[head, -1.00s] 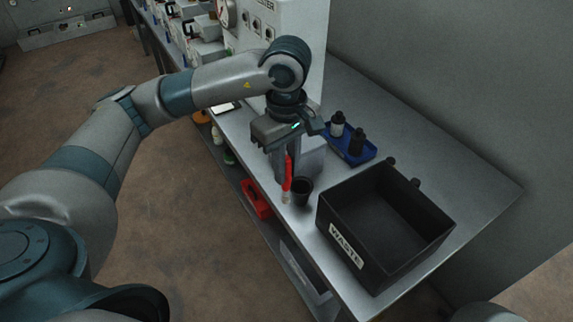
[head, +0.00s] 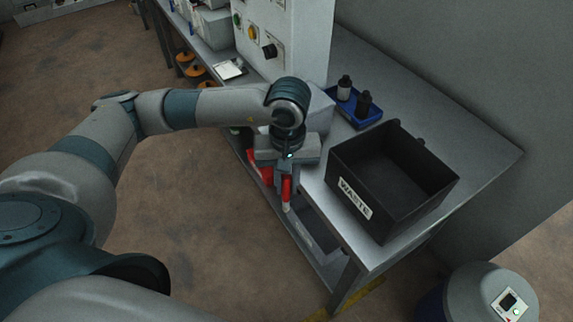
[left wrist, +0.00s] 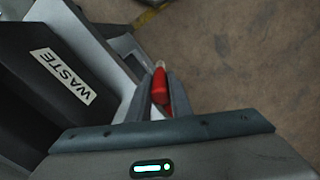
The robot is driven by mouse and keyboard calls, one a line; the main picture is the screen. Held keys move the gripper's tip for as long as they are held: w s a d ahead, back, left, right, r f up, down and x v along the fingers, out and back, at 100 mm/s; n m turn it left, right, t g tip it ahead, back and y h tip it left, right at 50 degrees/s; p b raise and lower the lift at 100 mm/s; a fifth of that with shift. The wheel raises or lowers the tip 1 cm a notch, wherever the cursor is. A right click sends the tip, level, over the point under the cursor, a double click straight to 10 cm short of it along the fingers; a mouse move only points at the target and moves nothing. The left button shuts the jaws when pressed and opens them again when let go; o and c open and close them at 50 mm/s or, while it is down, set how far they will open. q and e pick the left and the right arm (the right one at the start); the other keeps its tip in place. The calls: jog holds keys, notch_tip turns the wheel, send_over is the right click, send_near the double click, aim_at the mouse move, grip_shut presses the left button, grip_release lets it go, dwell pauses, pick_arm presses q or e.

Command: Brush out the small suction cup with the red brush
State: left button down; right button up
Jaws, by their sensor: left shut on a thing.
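The red brush (head: 286,188) is held by my left gripper (head: 285,176), bristle end down, at the front edge of the bench in the head view. Its pale tip points down past the bench edge. In the left wrist view the red brush (left wrist: 160,88) sits between the two fingers, which are shut on it. The small suction cup is not visible in either current view; my gripper and wrist may hide it. My right gripper is not in view.
The black WASTE box (head: 362,200) stands on the bench (head: 480,150), right of my left gripper. A blue tray (head: 365,122) with two bottles is behind it. A panelled machine (head: 310,45) stands further back. A red object (head: 258,168) shows below the bench edge.

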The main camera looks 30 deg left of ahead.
pick_arm(q)
jog(key=s+d+f+m, duration=0.1)
jog(key=s+f+m, duration=0.3)
jog(key=f, duration=0.5)
jog(key=shift+s+d+m+b, duration=0.2)
jog(key=shift+m+b, duration=0.1)
jog(key=shift+m, duration=0.9)
